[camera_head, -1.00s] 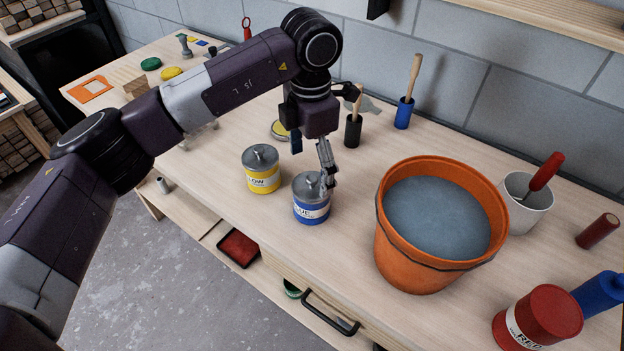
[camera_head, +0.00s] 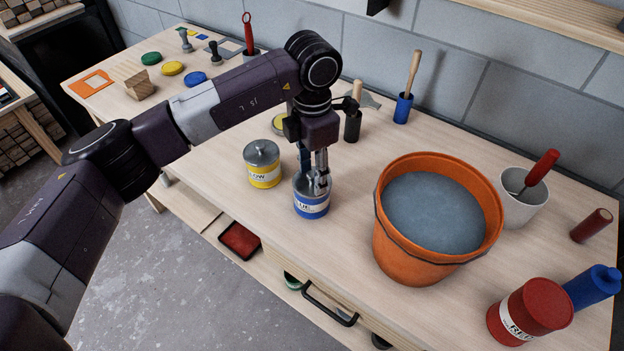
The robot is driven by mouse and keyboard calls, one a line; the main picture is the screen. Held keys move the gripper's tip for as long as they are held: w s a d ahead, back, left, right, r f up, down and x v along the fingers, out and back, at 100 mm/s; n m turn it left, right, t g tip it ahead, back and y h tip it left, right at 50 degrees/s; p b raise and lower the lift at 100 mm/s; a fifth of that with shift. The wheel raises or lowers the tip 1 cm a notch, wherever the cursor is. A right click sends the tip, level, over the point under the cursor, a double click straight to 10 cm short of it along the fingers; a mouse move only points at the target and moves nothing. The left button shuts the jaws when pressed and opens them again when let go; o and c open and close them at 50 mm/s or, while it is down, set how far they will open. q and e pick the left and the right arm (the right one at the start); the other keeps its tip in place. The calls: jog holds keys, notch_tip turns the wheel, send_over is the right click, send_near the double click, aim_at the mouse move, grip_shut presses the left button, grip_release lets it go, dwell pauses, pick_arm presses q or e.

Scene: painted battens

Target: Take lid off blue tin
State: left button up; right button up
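The blue tin (camera_head: 311,207), with a white label and a grey metal lid (camera_head: 299,183), stands upright on the bench, left of the orange bucket. My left gripper (camera_head: 318,186) points down over the lid, its fingertips at the middle of the lid where they hide the knob. I cannot tell whether the fingers are closed on the knob or only around it. The lid sits on the tin. My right gripper is not in view.
A yellow tin (camera_head: 262,172) with a knobbed lid stands close left of the blue tin. The orange bucket (camera_head: 395,240) of grey liquid stands to its right. A black brush holder (camera_head: 353,127) is behind. A red tin (camera_head: 528,310) is at front right. Bare bench lies between tin and bucket.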

aim_at(311, 173)
pick_arm(q)
jog(key=shift+a+f, duration=0.1)
jog(key=shift+f, duration=0.15)
jog(key=c, duration=0.7)
jog(key=shift+f, duration=0.1)
jog(key=shift+c, duration=0.4)
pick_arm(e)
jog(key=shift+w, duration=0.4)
pick_arm(q)
jog(key=shift+s, duration=0.1)
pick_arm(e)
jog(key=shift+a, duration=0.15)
pick_arm(q)
jog(key=shift+r+b, duration=0.3)
jog(key=shift+r, duration=0.15)
notch_tip(311, 173, up, 19)
jog(key=b, duration=0.3)
jog(key=shift+w+r, duration=0.2)
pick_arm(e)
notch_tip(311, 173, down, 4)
